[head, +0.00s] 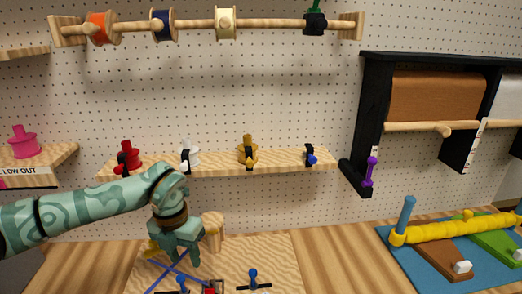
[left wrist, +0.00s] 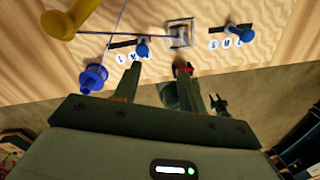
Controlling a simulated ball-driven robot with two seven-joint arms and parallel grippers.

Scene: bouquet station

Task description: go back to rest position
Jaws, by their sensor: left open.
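My left arm comes in from the left in the head view. Its green gripper (head: 173,261) hangs fingers down over a pale wooden board (head: 283,268) on the bench. The gripper is open and holds nothing that I can see. In the left wrist view its two fingers (left wrist: 157,78) stand apart near the board's edge, with a blue spool-like piece (left wrist: 92,78) beside them. My right gripper is not in view.
Blue knobs (head: 253,277) and blue cords (head: 170,276) are on the board, close to the gripper. A wooden post (head: 212,230) stands just behind it. A shelf (head: 285,164) with small coloured dispensers is above. A blue mat (head: 402,262) lies at right; bare bench lies between.

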